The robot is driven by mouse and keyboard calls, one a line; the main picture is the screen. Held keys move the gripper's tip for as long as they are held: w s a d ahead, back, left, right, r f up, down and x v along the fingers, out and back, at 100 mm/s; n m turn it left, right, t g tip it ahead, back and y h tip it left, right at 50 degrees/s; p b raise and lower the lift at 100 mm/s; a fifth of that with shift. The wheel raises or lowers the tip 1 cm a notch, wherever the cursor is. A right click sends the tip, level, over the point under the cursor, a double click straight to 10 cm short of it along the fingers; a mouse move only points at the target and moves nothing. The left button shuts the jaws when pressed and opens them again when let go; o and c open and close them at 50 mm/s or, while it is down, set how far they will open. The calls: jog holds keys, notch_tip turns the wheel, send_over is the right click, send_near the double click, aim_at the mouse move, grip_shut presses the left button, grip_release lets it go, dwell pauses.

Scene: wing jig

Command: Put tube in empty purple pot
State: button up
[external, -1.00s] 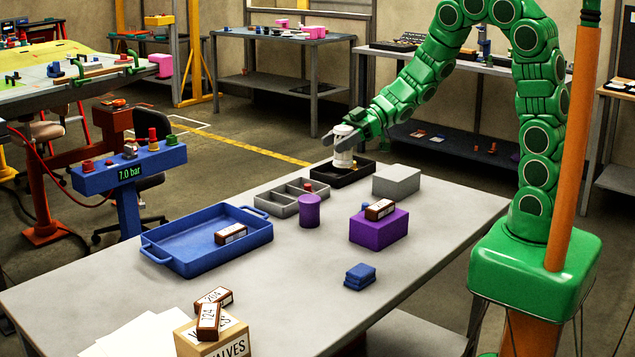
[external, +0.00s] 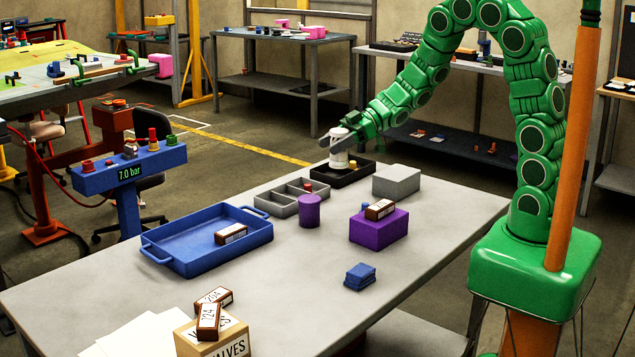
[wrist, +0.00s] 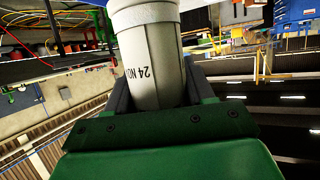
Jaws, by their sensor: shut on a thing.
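My gripper (external: 333,142) is shut on a white tube (external: 338,155) with a grey band near one end, at the far end of the grey table. The tube stands about upright over the black tray (external: 366,172); I cannot tell whether its base touches the tray. In the wrist view the tube (wrist: 150,60) sits between my fingers, with "24 NOV" printed on it. A purple cylindrical pot (external: 310,213) stands on the table, left of and nearer than my gripper. Its inside does not show clearly.
A grey divided tray (external: 277,207) is behind the pot and a blue tray (external: 183,262) to its left. A purple box (external: 378,231) with a brown box on top and a grey block (external: 396,181) stand right.

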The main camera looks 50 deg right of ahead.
jog(key=shift+w+a+f, duration=0.45)
jog(key=shift+w+f, duration=0.95)
jog(key=shift+f, duration=0.4)
jog(key=shift+w+a+f, duration=0.5)
jog(key=shift+w+f, duration=0.85)
jog(key=shift+f, duration=0.45)
jog(key=shift+w+a+f, duration=0.45)
jog(key=shift+w+f, duration=0.95)
jog(key=shift+f, duration=0.4)
jog(key=o, duration=1.1)
jog(key=shift+f, duration=0.1)
jog(key=shift+s+d+r, duration=0.15)
jog(key=shift+d+r, duration=0.2)
jog(key=shift+d, duration=0.1)
jog(key=v, duration=1.1)
